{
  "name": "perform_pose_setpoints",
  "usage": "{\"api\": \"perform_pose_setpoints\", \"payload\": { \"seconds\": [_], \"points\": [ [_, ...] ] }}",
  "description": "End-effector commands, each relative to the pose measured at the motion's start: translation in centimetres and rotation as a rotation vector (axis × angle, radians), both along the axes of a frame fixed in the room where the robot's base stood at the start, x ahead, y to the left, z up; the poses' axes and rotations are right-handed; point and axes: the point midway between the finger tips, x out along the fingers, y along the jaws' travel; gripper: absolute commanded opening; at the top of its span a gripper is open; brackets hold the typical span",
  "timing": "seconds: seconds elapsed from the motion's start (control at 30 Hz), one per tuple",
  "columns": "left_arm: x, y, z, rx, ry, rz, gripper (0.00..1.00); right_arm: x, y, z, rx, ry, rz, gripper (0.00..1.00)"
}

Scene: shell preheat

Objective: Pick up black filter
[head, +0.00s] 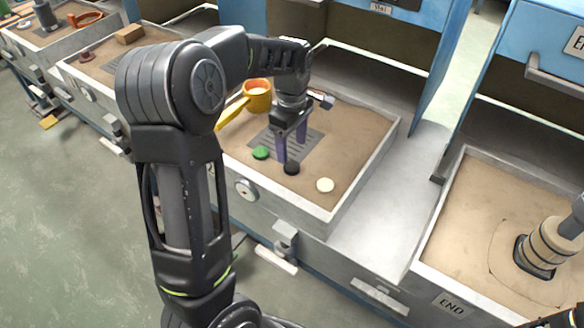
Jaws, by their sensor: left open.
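The black filter (292,168) is a small dark round piece lying on the sand-coloured bed of the middle tray, near its front edge. My left gripper (292,154) reaches down over this tray with its purple fingers apart. Its fingertips are just behind and above the black filter, with one finger close to the filter's left side. I cannot tell whether they touch it.
A green disc (261,152) lies left of the filter and a white disc (325,185) lies right of it. A grey slotted plate (296,150) and an orange-yellow pan (257,88) are behind. The tray rim (338,222) stands around them.

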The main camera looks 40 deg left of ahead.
Motion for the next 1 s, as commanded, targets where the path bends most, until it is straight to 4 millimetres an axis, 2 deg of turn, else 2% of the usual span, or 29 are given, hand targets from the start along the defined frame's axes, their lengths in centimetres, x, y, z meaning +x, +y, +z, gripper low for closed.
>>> {"api": "perform_pose_setpoints", "payload": {
  "seconds": [0.13,0.47,0.57,0.8,1.0],
  "points": [
    [0.0,0.0,-1.5,0.0,0.001,0.0,0.64,0.0,0.0,-0.1,0.0,0.0,0.0,0.36],
    [0.0,0.0,-1.7,0.0,0.0,0.0,0.64,0.0,0.0,-0.1,0.0,0.0,0.0,0.36],
    [0.0,0.0,-2.6,-0.001,0.003,0.0,0.64,0.0,0.0,-0.1,0.0,0.0,0.0,0.36],
    [0.1,0.0,-6.0,-0.001,0.003,0.0,0.64,0.0,0.0,-0.2,0.0,0.0,0.0,0.36],
    [0.1,0.0,-6.7,-0.002,-0.002,-0.001,0.64,0.0,0.0,-0.2,0.0,0.0,0.0,0.36]
  ]
}}
